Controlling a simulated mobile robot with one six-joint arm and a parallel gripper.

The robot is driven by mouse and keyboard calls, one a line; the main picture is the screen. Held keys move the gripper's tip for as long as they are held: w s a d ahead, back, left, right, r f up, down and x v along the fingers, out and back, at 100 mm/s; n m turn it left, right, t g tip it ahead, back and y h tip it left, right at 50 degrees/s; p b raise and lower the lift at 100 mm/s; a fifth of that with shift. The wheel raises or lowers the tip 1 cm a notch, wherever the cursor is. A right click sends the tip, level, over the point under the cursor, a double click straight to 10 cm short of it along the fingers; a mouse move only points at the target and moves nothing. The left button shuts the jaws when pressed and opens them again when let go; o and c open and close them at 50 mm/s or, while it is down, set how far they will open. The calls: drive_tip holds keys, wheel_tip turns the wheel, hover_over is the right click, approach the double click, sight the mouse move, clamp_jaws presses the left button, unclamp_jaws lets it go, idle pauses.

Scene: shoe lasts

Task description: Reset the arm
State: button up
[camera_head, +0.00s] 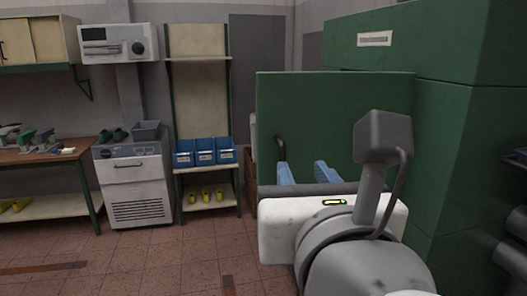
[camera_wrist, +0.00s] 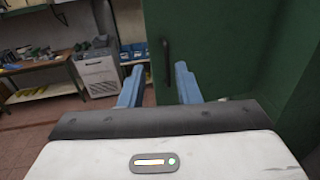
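My gripper (camera_wrist: 157,84) shows in the wrist view with its two blue fingers spread apart and nothing between them. In the head view my gripper (camera_head: 303,172) is partly hidden behind my own white and grey wrist. It is in front of a green door panel (camera_head: 335,115) with a dark handle. In the wrist view the dark door handle (camera_wrist: 166,60) appears beyond the fingers, in the gap between them. I cannot tell how far the fingers are from the door.
A large green cabinet (camera_head: 450,130) fills the right side. A grey-white machine (camera_head: 133,185), a rack shelf (camera_head: 207,170) with blue bins (camera_head: 204,151) and a wooden workbench (camera_head: 50,152) stand along the back left. The tiled floor (camera_head: 180,255) at front left is clear.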

drive_tip(key=w+d+f+n+g+b, duration=0.1)
drive_tip(key=d+f+n+g+b, duration=0.2)
drive_tip(key=f+n, duration=0.8)
drive_tip(key=w+d+f+n+g+b, duration=0.1)
drive_tip(key=d+f+n+g+b, duration=0.2)
drive_tip(key=f+n+g, duration=0.4)
drive_tip(key=w+d+f+n+g+h+b, duration=0.1)
drive_tip(key=d+f+n+g+b, duration=0.3)
drive_tip(key=f+n, duration=1.3)
wheel_tip(320, 180, down, 8)
drive_tip(key=shift+w+d+g, duration=0.2)
drive_tip(key=shift+w+g, duration=0.1)
drive_tip(key=shift+g, duration=0.4)
drive_tip(key=shift+s, duration=0.1)
